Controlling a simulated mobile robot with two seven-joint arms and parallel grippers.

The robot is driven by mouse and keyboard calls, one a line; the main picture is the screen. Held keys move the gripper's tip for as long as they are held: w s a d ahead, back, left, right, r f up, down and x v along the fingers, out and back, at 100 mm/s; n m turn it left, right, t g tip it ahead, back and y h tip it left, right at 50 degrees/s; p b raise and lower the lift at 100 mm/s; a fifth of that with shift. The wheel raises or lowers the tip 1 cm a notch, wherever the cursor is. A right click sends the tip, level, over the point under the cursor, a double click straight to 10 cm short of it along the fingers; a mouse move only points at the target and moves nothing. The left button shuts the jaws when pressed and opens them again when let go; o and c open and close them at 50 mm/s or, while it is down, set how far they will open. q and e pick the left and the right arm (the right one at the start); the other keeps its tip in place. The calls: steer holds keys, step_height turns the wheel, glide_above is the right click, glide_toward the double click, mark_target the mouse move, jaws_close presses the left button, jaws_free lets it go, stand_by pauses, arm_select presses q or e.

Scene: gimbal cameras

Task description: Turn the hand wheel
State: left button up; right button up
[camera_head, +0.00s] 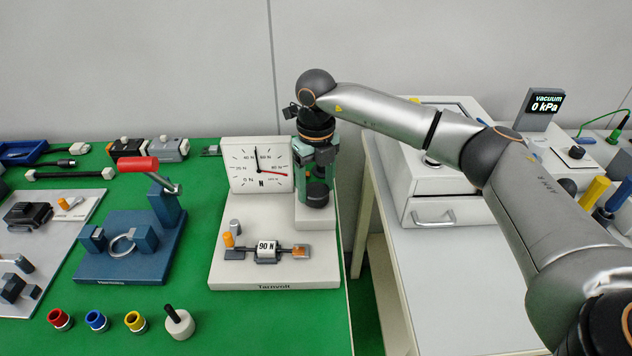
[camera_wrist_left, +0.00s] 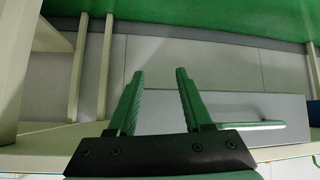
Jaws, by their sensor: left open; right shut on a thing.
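The pale Tarnvolt test stand (camera_head: 230,272) stands on the green bench top, with a column at its right side. My right gripper (camera_head: 318,172) reaches down over this column from above. It is shut on the hand wheel there, which the gripper mostly hides; I cannot tell its turn angle. The stand's dial (camera_head: 246,163) has a black needle pointing nearly straight up and a red needle pointing right. A block marked 90 N (camera_head: 267,248) sits between grips on the base. My left gripper (camera_wrist_left: 160,100) is open and empty in the left wrist view, above floor and furniture legs.
A blue clamp fixture (camera_head: 105,262) with a red handle stands left of the stand. Several coloured cups and a white knobbed piece (camera_head: 179,324) lie in front. A white side table (camera_head: 440,280) with a drawer box is at the right, across a gap.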

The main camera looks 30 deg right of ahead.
steer(key=n, duration=0.4)
steer(key=shift+n, duration=0.3)
steer(key=n, duration=0.3)
steer(key=shift+n, duration=0.3)
steer(key=n, duration=0.4)
steer(key=shift+n, duration=0.3)
steer(key=n, duration=0.3)
steer(key=shift+n, duration=0.3)
steer(key=n, duration=1.1)
steer(key=shift+n, duration=0.4)
steer(key=shift+n+b, duration=0.3)
steer(key=shift+n, duration=1.6)
